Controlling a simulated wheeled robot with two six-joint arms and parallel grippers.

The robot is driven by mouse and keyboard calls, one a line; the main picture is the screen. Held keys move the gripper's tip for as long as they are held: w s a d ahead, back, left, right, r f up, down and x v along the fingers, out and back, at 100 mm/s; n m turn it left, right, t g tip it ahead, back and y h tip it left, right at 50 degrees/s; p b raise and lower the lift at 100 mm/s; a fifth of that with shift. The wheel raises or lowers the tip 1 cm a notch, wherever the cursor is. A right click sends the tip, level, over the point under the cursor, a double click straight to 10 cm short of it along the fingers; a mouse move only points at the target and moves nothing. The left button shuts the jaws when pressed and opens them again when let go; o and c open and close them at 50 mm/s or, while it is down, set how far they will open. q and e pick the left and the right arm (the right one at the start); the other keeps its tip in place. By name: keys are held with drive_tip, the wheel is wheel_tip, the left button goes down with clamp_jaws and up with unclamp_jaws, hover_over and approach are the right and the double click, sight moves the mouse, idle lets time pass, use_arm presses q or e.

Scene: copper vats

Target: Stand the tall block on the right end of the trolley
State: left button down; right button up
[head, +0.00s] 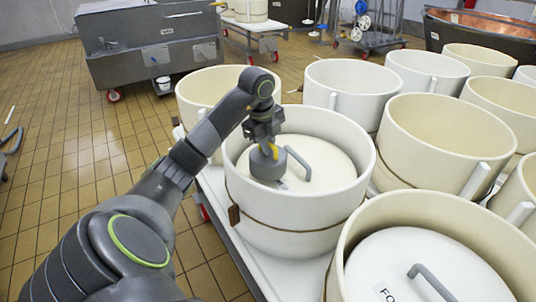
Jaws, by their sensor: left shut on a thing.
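My left gripper (268,143) is over the lidded cream vat (300,215) in the middle. It is shut on the yellow top part (275,151) of a short grey block (266,166). The block is at the vat's white lid (325,165), beside the lid's grey handle (301,163); I cannot tell whether it touches the lid. I cannot tell whether it is the tall block, and I see no other clear one. A white trolley (213,181) bears the vats; its right end is hidden by them. My right gripper is not in view.
Several open cream vats (447,140) crowd the right side. A second lidded vat (420,262) stands at the front right. A grey metal tank (150,42), a small trolley (254,27) and a copper vat (485,27) stand behind. The tiled floor (70,130) is mostly clear at left.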

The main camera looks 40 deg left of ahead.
use_arm(q)
wheel_tip(320, 180, up, 5)
drive_tip(key=shift+r+p, duration=0.1)
drive_tip(key=shift+p, duration=0.75)
drive_tip(key=shift+r+p, duration=0.7)
drive_tip(key=shift+p, duration=0.15)
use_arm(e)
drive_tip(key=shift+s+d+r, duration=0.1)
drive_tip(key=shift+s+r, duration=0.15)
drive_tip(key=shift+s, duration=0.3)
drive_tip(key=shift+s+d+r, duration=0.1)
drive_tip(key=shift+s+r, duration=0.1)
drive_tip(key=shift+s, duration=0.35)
